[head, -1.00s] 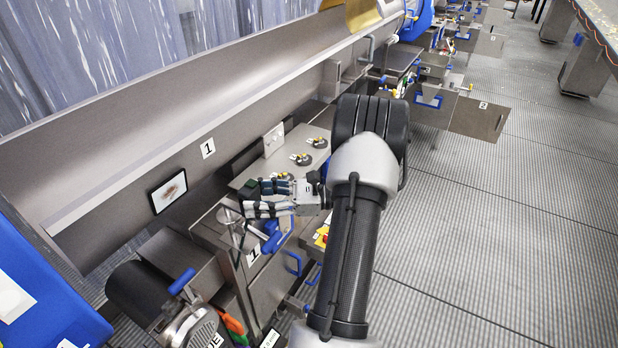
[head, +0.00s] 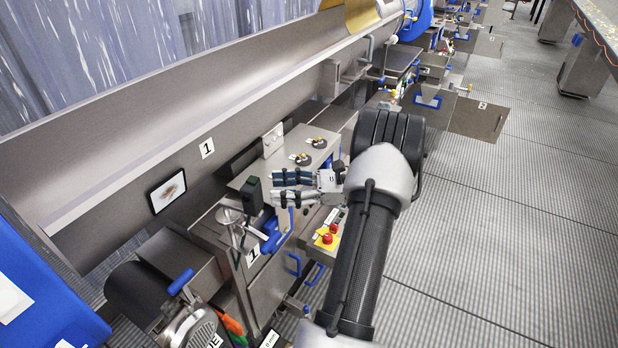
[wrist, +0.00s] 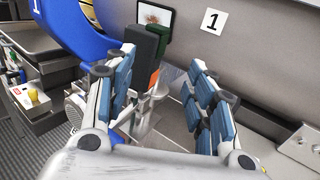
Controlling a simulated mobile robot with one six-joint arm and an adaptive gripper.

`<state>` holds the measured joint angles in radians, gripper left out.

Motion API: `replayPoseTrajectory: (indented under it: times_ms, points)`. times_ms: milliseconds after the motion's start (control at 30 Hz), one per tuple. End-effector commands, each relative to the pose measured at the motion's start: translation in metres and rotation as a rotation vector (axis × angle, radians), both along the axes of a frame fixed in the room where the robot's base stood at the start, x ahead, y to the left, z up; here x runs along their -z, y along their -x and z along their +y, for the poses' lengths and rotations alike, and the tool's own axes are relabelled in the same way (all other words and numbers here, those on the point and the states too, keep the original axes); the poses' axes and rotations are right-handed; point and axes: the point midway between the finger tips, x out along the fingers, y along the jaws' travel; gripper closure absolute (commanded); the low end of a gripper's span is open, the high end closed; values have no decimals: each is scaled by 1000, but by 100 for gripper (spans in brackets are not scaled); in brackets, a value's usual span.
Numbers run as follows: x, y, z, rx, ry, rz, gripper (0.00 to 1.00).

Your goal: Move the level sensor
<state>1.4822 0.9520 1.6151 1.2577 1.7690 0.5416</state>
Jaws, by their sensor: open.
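A dark box-shaped device with a green part, which looks like the level sensor (head: 251,196), stands upright at the left corner of the steel table. My gripper (head: 274,188) is just right of it, with its blue-padded fingers open and pointing at it. A small gap shows between the fingertips and the box. In the wrist view the dark box (wrist: 146,44) is ahead of my open gripper (wrist: 163,58), nearer the left finger.
The steel table (head: 300,140) carries two round black-and-yellow parts (head: 317,143) and an upright plate (head: 273,140). A yellow panel with red buttons (head: 327,239) is below my gripper. A tablet (head: 167,192) hangs on the trough wall.

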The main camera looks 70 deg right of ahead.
Motion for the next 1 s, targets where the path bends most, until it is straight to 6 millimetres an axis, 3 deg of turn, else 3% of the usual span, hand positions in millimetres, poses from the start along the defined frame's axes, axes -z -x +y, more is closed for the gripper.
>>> replayPoseTrajectory:
  times_ms: [1000]
  points:
    - [1,39,-60,0,1,0,50]
